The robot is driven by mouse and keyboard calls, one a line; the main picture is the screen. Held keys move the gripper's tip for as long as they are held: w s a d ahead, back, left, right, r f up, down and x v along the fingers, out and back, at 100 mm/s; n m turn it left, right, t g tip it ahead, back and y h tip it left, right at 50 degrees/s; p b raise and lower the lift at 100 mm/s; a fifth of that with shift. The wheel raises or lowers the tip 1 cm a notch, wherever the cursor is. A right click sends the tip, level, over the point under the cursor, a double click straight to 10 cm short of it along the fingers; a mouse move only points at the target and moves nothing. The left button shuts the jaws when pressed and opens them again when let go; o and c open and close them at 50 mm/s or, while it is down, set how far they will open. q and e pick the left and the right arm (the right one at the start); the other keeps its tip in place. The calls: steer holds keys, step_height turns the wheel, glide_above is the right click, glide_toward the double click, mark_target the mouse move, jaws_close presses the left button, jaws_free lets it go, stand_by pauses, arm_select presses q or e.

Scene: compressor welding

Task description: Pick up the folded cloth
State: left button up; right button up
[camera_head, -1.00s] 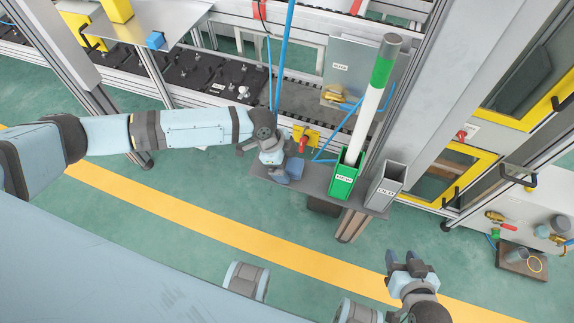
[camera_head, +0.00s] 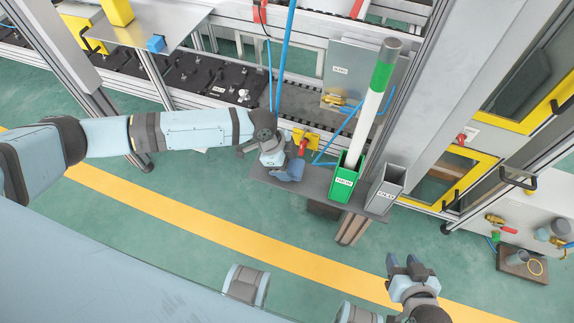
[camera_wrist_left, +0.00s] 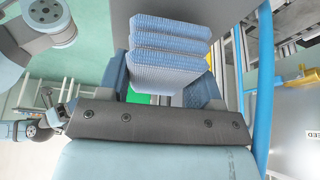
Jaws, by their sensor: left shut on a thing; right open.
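The folded cloth (camera_wrist_left: 170,48) is a blue, ribbed stack of several layers in the left wrist view. It stands up between the two blue-grey fingers of my left gripper (camera_wrist_left: 165,88), which is shut on it. In the head view my left gripper (camera_head: 284,171) is at the small grey shelf, left of the green bin. The cloth is hard to tell from the fingers there, and whether it touches the shelf is unclear. My right gripper (camera_head: 410,264) is open and empty over the floor at the lower right.
The grey shelf (camera_head: 315,182) carries a green bin (camera_head: 341,184) with a tall white and green tube (camera_head: 372,104), and a grey bin (camera_head: 383,192). A yellow bracket with a red knob (camera_head: 303,146) is just behind my left gripper. Blue hoses (camera_head: 283,52) hang close by.

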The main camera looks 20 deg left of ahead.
arm_select(q)
step_height(320, 180, up, 19)
steer(key=p, duration=0.1)
steer(key=shift+f+p, duration=0.15)
steer(key=shift+p, duration=0.25)
